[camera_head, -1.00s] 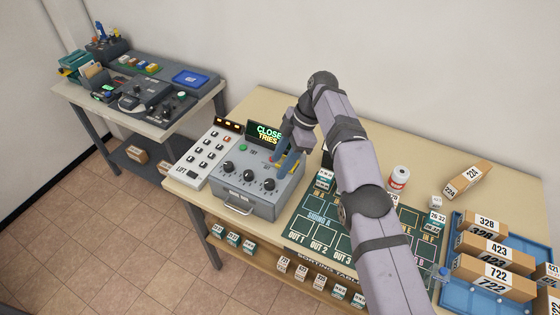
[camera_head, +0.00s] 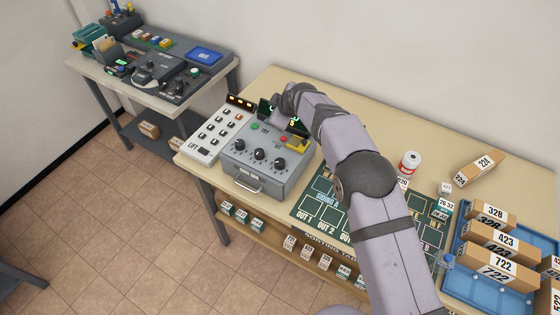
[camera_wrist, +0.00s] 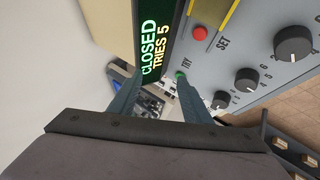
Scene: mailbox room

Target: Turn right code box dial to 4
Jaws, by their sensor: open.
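The grey code box (camera_head: 262,180) stands on the table with three black dials on its sloped front. The right dial (camera_head: 279,164) is the one nearest the yellow piece; in the wrist view it is the large dial at the upper right (camera_wrist: 293,43). Its setting is too small to read surely. My gripper (camera_wrist: 158,75) is open and empty. Its fingers are at the dark display (camera_wrist: 152,40) and the green button, apart from the right dial. The display reads CLOSED, TRIES 5. In the head view my wrist covers most of it.
The box has a green button (camera_wrist: 181,75), a red button (camera_wrist: 200,33) and a yellow piece (camera_head: 297,144). A white keypad panel (camera_head: 215,133) is left of the box. The green sorting mat (camera_head: 318,205) and blue tray (camera_head: 452,270) lie to the right.

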